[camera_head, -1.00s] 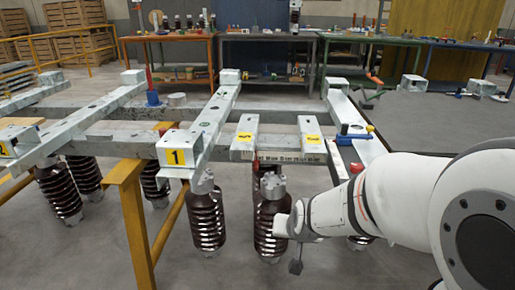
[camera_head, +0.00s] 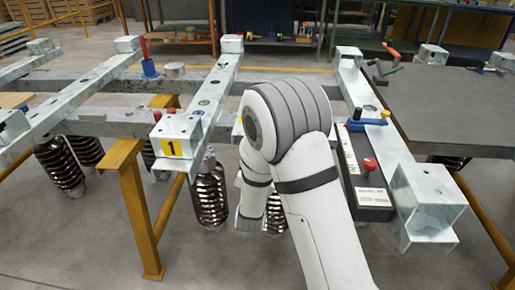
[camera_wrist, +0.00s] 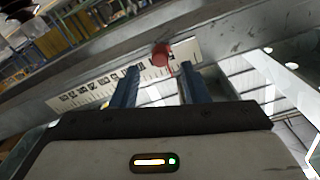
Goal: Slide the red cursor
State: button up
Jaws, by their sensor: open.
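The red cursor (camera_wrist: 161,54) shows in the wrist view as a short red cylinder on a white ruler scale (camera_wrist: 85,93) with dark markings, fixed along a grey metal beam. My gripper (camera_wrist: 158,82) is open and empty, its two blue fingers pointing toward the scale. The cursor appears just beyond the fingertips, roughly in line with the gap between them; whether they touch cannot be told. In the head view my arm hides the cursor, the scale and the fingertips.
A black box with a red knob (camera_head: 369,164) and a blue-handled part (camera_head: 366,120) sit on the right-hand beam. A beam with a yellow "1" label (camera_head: 172,149) is left of my arm. Dark ribbed insulators (camera_head: 209,195) hang below. A grey tabletop (camera_head: 455,105) lies right.

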jog(key=w, duration=0.6)
jog(key=shift+w+d+b, duration=0.1)
jog(key=shift+d+b, duration=0.05)
jog(key=shift+b, duration=0.25)
jog(key=shift+c, duration=0.2)
grip_shut()
